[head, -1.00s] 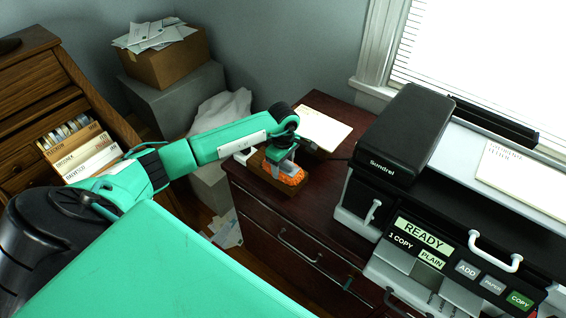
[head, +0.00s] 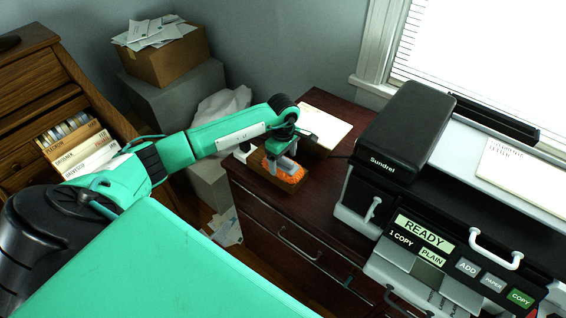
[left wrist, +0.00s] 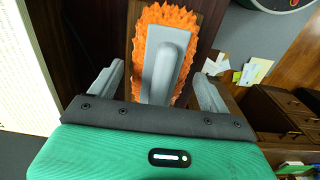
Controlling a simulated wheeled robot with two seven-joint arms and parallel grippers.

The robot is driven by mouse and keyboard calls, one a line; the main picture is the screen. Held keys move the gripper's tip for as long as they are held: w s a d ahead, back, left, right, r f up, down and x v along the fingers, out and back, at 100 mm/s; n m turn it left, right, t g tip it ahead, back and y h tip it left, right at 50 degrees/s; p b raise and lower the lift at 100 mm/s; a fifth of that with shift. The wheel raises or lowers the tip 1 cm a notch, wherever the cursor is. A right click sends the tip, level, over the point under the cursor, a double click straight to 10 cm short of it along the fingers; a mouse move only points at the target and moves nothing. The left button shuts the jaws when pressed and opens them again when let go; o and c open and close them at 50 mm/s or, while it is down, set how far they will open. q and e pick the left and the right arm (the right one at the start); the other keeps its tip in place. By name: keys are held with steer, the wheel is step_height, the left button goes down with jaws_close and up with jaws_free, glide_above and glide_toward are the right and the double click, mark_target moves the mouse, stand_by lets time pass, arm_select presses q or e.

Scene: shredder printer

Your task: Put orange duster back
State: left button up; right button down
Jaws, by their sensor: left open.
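The orange duster (head: 287,172) has shaggy orange bristles and a grey handle. It sits on a brown wooden tray (head: 262,180) near the left edge of the dark red cabinet top. In the left wrist view, the duster (left wrist: 181,14) lies ahead with its grey handle (left wrist: 165,62) running between the fingers. My left gripper (head: 281,160) is over the duster. In the left wrist view, its two fingers (left wrist: 160,85) are spread apart on either side of the handle, with a gap on each side. My right gripper is not in view.
The dark red cabinet (head: 325,210) bears a pale paper pad (head: 325,126) behind the duster. A black and grey printer (head: 415,235) stands to the right. A box of papers (head: 165,60) stands on a grey block at the back left. Bare cabinet top lies between duster and printer.

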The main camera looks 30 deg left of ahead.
mark_target(283, 158)
arm_select(q)
step_height(283, 158, up, 10)
steer(key=shift+r+b, duration=0.1)
steer(key=shift+b, duration=0.95)
steer(key=shift+s, duration=0.1)
